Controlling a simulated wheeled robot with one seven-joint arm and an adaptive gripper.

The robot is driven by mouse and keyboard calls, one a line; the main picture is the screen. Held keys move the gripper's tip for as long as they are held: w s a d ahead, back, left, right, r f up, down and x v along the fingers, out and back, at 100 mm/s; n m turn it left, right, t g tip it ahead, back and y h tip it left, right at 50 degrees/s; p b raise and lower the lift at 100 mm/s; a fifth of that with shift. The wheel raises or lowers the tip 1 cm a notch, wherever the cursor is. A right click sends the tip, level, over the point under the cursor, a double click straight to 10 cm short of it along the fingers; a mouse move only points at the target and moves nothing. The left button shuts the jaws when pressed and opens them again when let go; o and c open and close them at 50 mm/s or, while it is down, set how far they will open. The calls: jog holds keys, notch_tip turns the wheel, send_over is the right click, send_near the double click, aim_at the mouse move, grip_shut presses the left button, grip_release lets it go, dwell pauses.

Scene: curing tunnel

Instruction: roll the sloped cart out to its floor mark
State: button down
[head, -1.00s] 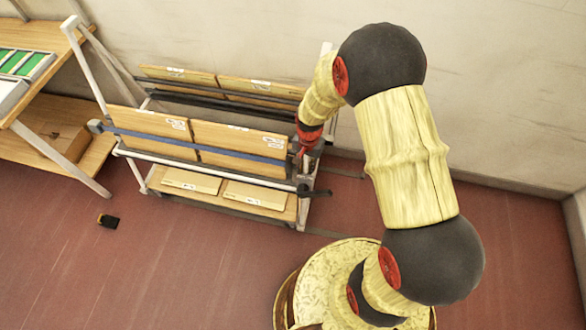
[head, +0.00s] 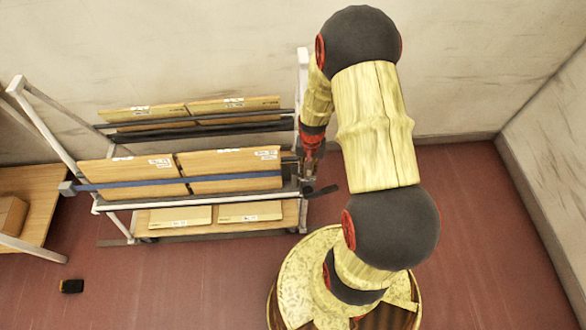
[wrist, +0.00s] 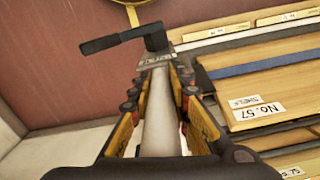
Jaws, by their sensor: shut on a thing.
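The sloped cart (head: 140,205) has a white tube frame and tilted shelves holding flat tan boxes. It stands left of my base, along the wall. My gripper (head: 308,178) is at the cart's right end. In the wrist view my gripper (wrist: 158,75) is shut around a pale upright post (wrist: 160,115) of the cart. A black lever (wrist: 118,40) sticks out just beyond the fingers; it also shows in the head view (head: 322,191). A grey strip (head: 210,238) lies on the floor beneath the cart's front edge. I cannot tell whether it is the floor mark.
A wooden bench (head: 35,190) with a box stands at the left edge. A small black object (head: 71,286) lies on the floor in front of it. Walls close off the back and right. The red floor (head: 480,230) to the right is clear.

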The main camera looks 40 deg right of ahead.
jog(key=s+d, duration=0.6)
jog(key=d, duration=0.5)
jog(key=shift+s+d, duration=0.2)
jog(key=shift+s, duration=0.05)
jog(key=c, duration=1.7)
grip_release()
jog(key=shift+s+d, duration=0.1)
jog(key=shift+d, duration=0.05)
jog(key=shift+o, duration=0.2)
jog(key=shift+r, duration=0.1)
